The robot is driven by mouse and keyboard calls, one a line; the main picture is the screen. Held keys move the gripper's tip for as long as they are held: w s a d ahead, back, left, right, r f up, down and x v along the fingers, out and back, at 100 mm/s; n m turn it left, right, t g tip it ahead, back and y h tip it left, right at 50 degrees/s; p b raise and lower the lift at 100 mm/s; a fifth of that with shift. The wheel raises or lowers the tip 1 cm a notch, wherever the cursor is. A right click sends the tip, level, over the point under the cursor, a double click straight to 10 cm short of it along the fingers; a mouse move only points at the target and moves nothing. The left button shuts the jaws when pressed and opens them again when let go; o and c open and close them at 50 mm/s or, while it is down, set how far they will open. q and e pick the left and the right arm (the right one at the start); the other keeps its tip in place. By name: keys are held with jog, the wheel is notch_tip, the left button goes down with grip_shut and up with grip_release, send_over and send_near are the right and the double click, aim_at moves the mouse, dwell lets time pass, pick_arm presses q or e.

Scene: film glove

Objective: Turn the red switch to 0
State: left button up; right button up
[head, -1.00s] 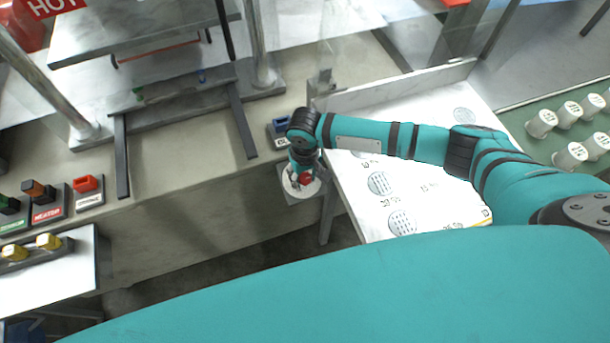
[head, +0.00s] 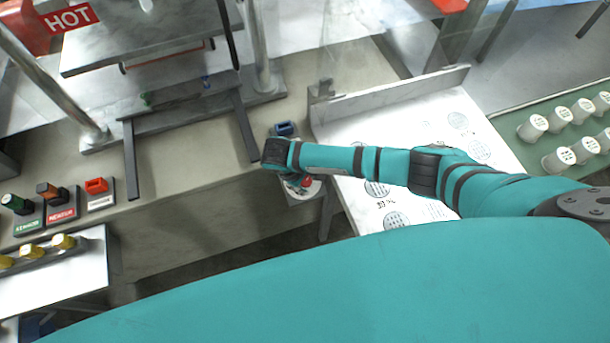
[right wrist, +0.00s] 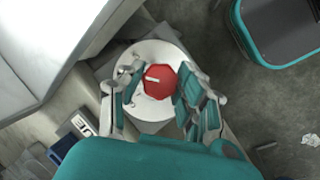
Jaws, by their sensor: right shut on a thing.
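The red switch (right wrist: 160,83) is a faceted knob with a white pointer bar, on a round white plate (right wrist: 150,53) in the right wrist view. The bar points to the left in that view. I cannot read the plate's marks. My right gripper (right wrist: 157,86) is shut on the knob, with one finger on each side of it. In the head view the red switch (head: 304,181) shows partly below my right wrist, at the bench's front edge, and the fingers are mostly hidden. My left gripper is not in view.
A blue switch (head: 284,128) sits just behind my right wrist. A white board (head: 430,125) with printed circles lies right. White cups (head: 585,150) stand far right. Several switches, including a red rocker (head: 96,185), are at left, near a metal press stand (head: 180,95).

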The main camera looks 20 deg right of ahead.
jog(key=n+t+h+p, duration=0.1)
jog(key=n, duration=0.1)
jog(key=n+t+p, duration=0.1)
jog(key=n, duration=0.2)
jog(key=shift+a+r+h, duration=0.1)
jog(key=shift+h, duration=0.3)
jog(key=shift+s+n+t+h+p, duration=0.1)
jog(key=shift+n+t+h+p, duration=0.35)
jog(key=shift+n, duration=0.75)
jog(key=shift+n+t, duration=0.75)
jog(key=shift+n, duration=0.35)
jog(key=o, duration=1.2)
jog(key=shift+c, duration=0.2)
jog(key=v, duration=1.1)
jog(key=shift+s+r, duration=0.25)
jog(key=shift+s, duration=0.05)
